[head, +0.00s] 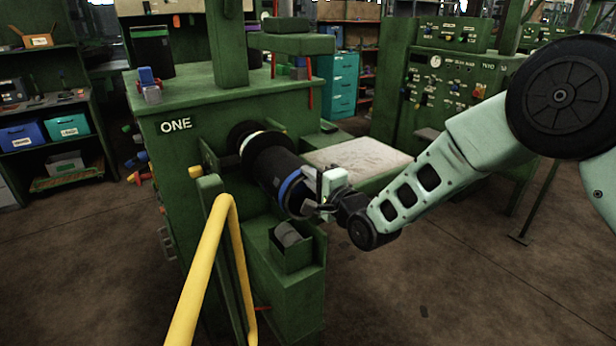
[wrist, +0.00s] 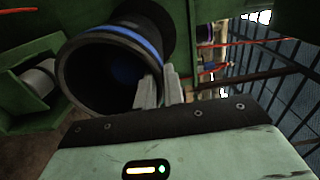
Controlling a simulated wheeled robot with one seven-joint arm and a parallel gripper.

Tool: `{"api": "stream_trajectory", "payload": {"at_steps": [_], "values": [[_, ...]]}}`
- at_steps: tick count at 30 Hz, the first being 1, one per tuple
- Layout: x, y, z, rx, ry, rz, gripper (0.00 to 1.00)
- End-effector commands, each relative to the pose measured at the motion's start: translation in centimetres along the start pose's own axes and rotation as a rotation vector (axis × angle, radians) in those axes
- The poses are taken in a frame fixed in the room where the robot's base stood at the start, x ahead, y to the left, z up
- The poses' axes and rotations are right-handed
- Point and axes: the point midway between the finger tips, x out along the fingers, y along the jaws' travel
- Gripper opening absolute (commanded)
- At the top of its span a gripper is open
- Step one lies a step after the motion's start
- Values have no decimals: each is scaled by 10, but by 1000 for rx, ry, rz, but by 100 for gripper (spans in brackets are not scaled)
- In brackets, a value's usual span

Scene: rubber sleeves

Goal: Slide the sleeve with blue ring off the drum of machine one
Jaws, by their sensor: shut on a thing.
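The black sleeve with the blue ring (head: 289,184) lies level along the drum axis of the green machine marked ONE (head: 215,140). The wrist view shows its round open mouth and blue ring (wrist: 135,38) from the front, with a dark hollow inside. My gripper (head: 316,207) is at the sleeve's outer end. In the wrist view my gripper's fingers (wrist: 160,90) are shut on the right side of the sleeve's rim, one inside and one outside. A pale ring (head: 252,141) shows nearer the dark flange. The drum itself is hidden by the sleeve.
A yellow rail (head: 205,265) stands in front of the machine. A green box (head: 292,245) with a grey roll sits below the sleeve. A pale-topped table (head: 355,160) is behind my gripper. Machine TWO (head: 455,85) stands at the back right. Floor at the right front is clear.

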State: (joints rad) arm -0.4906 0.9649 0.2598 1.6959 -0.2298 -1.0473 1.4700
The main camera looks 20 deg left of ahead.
Motion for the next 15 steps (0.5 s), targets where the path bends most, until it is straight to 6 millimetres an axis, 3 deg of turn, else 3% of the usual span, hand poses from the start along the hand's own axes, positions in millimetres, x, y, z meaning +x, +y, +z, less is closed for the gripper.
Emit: {"api": "stream_trajectory", "payload": {"at_steps": [15], "values": [[-19, 7, -2, 2, 3, 14, 0]]}}
